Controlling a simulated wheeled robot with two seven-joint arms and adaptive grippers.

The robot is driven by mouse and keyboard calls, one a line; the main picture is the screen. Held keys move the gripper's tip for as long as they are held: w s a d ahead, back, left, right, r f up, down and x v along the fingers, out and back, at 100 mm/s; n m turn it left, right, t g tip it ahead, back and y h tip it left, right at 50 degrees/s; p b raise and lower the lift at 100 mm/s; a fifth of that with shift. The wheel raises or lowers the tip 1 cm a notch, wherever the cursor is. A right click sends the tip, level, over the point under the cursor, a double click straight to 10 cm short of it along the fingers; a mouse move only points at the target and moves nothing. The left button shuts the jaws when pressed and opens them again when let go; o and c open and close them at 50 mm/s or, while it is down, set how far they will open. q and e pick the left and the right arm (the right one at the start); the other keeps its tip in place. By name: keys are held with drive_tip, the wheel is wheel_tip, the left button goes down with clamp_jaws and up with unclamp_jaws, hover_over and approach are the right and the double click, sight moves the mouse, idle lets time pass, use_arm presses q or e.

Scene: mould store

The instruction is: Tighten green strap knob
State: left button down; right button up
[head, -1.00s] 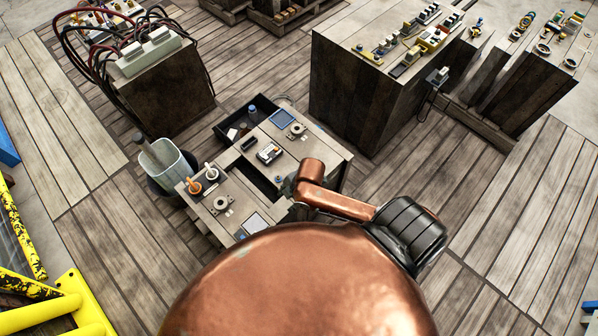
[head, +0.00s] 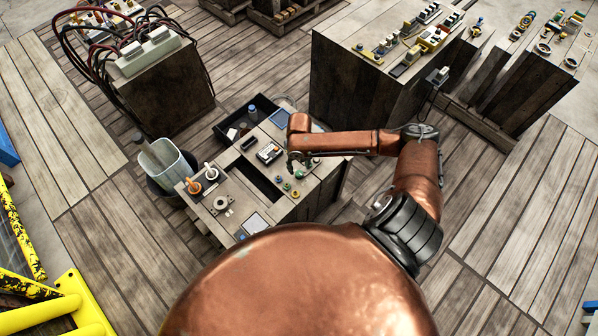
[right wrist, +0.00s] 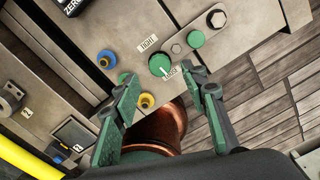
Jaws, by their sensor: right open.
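The green strap knob (right wrist: 160,65) is a round knob on the grey bench top, between a TIGHT label (right wrist: 147,43) and a LOOSE label (right wrist: 171,72). A pale mark on it appears to point toward LOOSE. It also shows small in the head view (head: 299,174). My right gripper (right wrist: 165,86) is open and empty, its two green-grey fingers apart. In the right wrist view the knob appears just beyond the gap between the fingertips; they do not touch it. In the head view my right gripper (head: 301,160) hangs over the bench. My left gripper is not in view.
Orange and white handles (head: 195,187) stand at the bench's left. A bucket (head: 167,163) stands left of it.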

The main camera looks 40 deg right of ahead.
sight(299, 174)
drive_tip(key=shift+f+b, duration=0.3)
drive_tip(key=shift+f, duration=2.1)
clamp_jaws()
